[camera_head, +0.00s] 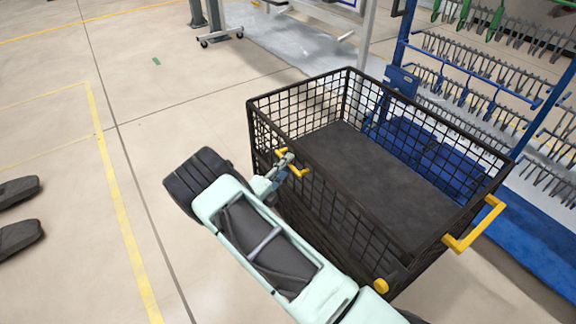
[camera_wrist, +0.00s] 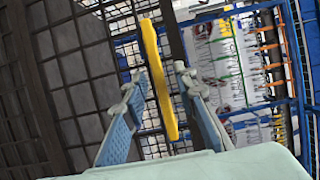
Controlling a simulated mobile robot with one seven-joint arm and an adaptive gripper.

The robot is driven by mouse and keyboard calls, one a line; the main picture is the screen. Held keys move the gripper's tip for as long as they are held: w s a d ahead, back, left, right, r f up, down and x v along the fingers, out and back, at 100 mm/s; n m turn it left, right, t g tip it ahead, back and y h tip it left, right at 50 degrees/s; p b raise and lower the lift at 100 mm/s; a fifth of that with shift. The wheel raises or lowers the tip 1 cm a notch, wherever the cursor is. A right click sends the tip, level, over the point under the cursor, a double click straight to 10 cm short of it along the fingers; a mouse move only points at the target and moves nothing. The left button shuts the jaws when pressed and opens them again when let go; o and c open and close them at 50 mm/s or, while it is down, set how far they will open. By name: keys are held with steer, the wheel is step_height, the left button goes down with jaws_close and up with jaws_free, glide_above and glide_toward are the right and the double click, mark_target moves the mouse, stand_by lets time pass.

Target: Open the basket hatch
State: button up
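The basket (camera_head: 348,85) is a black wire-mesh cart with a dark floor panel, in the middle of the head view. A yellow handle (camera_head: 304,172) is at its left end, and another yellow handle (camera_head: 477,226) is at its right end. A round yellow knob (camera_head: 381,286) sits low on the near side. My gripper (camera_head: 287,161) is at the left yellow handle. In the wrist view the yellow handle (camera_wrist: 160,82) stands between the two fingers of my gripper (camera_wrist: 158,83), with a gap on each side. The fingers are open. My arm covers part of the basket's near side.
Blue racks (camera_head: 480,90) with rows of hooks stand behind the basket at the right. A grey wheeled stand (camera_head: 218,25) is at the top. The floor at the left is mostly clear, with yellow lines and dark objects (camera_head: 18,220) at the edge.

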steer(key=shift+w+d, duration=0.25)
steer(key=shift+w, duration=0.25)
jaws_close()
